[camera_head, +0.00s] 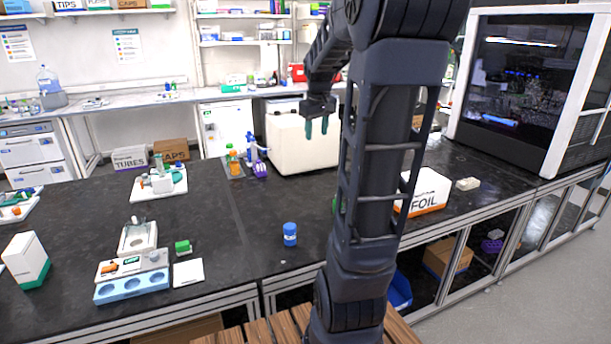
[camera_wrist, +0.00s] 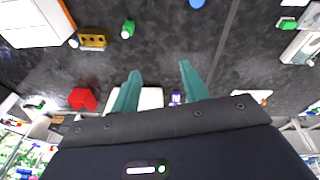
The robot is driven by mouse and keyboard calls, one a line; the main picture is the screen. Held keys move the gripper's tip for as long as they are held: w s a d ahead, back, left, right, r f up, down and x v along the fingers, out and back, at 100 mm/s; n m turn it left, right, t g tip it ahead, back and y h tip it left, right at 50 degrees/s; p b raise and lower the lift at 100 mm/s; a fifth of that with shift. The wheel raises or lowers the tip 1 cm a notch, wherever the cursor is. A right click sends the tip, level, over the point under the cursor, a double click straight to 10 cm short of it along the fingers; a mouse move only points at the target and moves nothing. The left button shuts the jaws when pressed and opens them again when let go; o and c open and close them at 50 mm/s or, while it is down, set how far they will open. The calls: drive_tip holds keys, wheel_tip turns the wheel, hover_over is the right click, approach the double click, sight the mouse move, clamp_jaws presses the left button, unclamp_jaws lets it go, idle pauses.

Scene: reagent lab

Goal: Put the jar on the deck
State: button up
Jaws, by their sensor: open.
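A small blue jar (camera_head: 290,234) stands upright on the black bench, near the front edge and left of my arm. A blue round thing (camera_wrist: 197,3), likely the same jar, is cut off by the top edge of the wrist view. My gripper (camera_head: 316,128) is raised above the back of the bench, in front of the white box-shaped device, well away from the jar. Its two green fingers (camera_wrist: 160,70) are apart with nothing between them. No surface is plainly marked as the deck; a large glass-fronted machine (camera_head: 525,85) stands at the right.
A FOIL box (camera_head: 424,190) stands right of my arm. A white device (camera_head: 290,140) stands behind. At left are a balance (camera_head: 137,238), a blue rack (camera_head: 131,287) and a white-green box (camera_head: 25,260). My arm hides part of the bench; the bench around the jar is clear.

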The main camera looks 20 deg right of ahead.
drive_tip(key=s+a+f+m+t, duration=0.1)
drive_tip(key=s+a+f, duration=0.1)
drive_tip(key=s+a, duration=0.4)
drive_tip(key=s+a+f+m+t, duration=0.1)
drive_tip(key=s+a, duration=0.5)
drive_tip(key=s, duration=0.9)
drive_tip(key=shift+a+f+y, duration=0.35)
drive_tip(key=shift+f+y, duration=0.05)
drive_tip(key=shift+f, duration=0.25)
drive_tip(key=shift+o, duration=0.3)
drive_tip(key=shift+w, duration=0.15)
